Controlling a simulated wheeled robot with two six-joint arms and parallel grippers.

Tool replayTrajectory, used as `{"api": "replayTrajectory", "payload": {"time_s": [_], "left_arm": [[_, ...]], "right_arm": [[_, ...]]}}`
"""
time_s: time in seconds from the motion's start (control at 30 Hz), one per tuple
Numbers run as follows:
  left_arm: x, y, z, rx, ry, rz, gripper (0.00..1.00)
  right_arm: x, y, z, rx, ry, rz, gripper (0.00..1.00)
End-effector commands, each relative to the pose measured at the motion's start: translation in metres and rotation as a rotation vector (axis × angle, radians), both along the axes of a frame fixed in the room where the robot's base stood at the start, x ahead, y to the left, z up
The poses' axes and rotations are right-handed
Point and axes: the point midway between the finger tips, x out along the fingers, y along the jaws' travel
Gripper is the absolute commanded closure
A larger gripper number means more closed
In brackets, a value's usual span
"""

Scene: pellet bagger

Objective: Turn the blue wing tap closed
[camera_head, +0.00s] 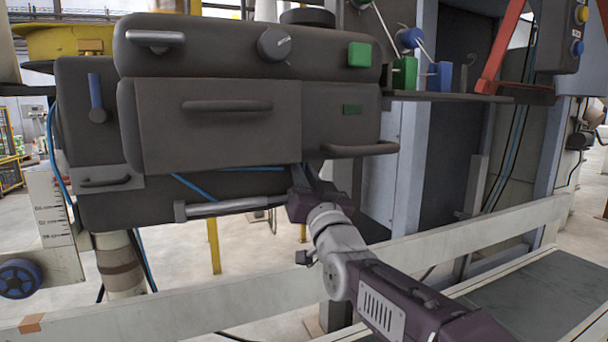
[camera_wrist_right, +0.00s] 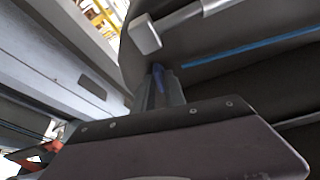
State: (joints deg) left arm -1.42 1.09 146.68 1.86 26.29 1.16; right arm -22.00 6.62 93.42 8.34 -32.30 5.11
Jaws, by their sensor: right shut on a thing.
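My right gripper (camera_head: 310,188) reaches up under the right end of the dark machine body (camera_head: 220,135). In the right wrist view the gripper (camera_wrist_right: 160,80) is shut, with a small dark blue piece between its fingertips. This piece looks like the blue wing tap (camera_wrist_right: 157,76). Most of it is hidden by the fingers, so how far it is turned cannot be told. In the head view the tap is hidden behind the gripper and the machine. My left gripper is not in view.
A grey bar handle (camera_head: 235,206) runs close to the left of my right gripper. A curved handle (camera_head: 360,149) juts out above it. A blue lever (camera_head: 97,97) is on the machine's left. A pale rail (camera_head: 440,236) crosses behind my right arm.

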Motion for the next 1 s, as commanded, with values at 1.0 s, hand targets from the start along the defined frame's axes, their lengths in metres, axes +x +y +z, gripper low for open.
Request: {"api": "replayTrajectory", "payload": {"time_s": [1.0], "left_arm": [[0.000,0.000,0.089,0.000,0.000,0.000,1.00]], "right_arm": [[0.000,0.001,0.007,0.884,0.368,-0.001,1.00]]}}
